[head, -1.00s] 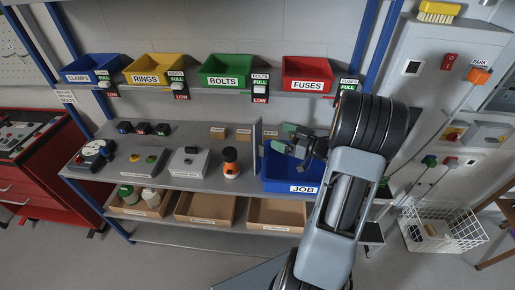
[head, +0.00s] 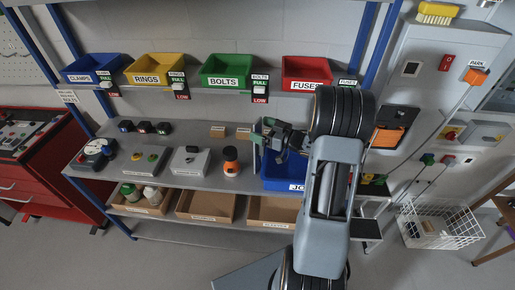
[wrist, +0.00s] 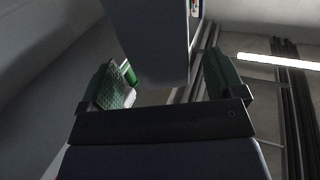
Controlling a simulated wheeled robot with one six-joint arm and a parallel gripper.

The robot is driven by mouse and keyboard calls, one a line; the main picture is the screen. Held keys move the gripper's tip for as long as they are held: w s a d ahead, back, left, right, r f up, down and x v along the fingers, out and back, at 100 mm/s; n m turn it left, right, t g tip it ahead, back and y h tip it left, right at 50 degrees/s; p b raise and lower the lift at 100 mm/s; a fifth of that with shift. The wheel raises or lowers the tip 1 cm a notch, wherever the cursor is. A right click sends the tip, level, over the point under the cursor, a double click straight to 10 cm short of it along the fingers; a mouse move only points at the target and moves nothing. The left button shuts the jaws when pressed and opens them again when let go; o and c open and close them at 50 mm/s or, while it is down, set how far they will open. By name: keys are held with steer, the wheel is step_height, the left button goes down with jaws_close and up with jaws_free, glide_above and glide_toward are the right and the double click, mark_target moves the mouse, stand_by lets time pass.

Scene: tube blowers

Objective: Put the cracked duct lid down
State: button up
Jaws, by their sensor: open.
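My gripper (head: 278,138) is at the right of the grey work shelf, over the rear left part of the blue JOB bin (head: 283,184), near a thin upright grey panel (head: 254,158). In the wrist view, my gripper (wrist: 165,65) has its two green-padded fingers wide apart. A flat grey slab (wrist: 155,35) shows beyond and between them; I cannot tell whether it touches either finger. I cannot make out a cracked duct lid in either view. My arm hides much of the bin and its contents.
Red FUSES (head: 306,72) and green BOLTS (head: 227,69) bins are on the shelf above. An orange-and-black bottle (head: 231,161) stands left of the panel. A grey cabinet with an orange panel (head: 389,137) stands right of my arm. A white wire basket (head: 438,224) is on the floor.

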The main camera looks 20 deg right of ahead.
steer(key=shift+c, duration=0.3)
steer(key=shift+r, duration=0.1)
steer(key=c, duration=1.3)
